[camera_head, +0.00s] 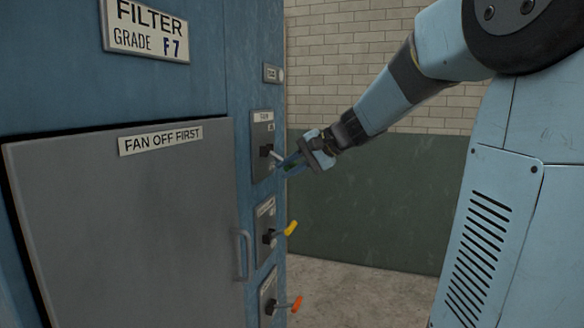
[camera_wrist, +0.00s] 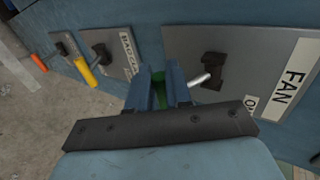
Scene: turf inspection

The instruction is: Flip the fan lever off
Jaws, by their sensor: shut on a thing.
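The fan lever (camera_head: 276,156) sticks out from a black pivot on the grey plate labelled FAN (camera_head: 262,131), high on the right edge of the blue cabinet. In the wrist view, its pale shaft (camera_wrist: 199,79) runs from the pivot to my fingers, and its green grip (camera_wrist: 158,77) shows between them. My gripper (camera_head: 291,163) is shut on this grip, just off the panel; its two blue fingers also show in the wrist view (camera_wrist: 159,92). The fingers hide part of the grip. A second small label beside FAN is partly cut off in the wrist view.
Below the fan plate are a yellow lever (camera_head: 290,229) and an orange lever (camera_head: 297,304). A grey door (camera_head: 120,220) marked FAN OFF FIRST, with a handle (camera_head: 243,255), is at left. Open floor (camera_head: 350,295) lies right of the cabinet, before a brick wall.

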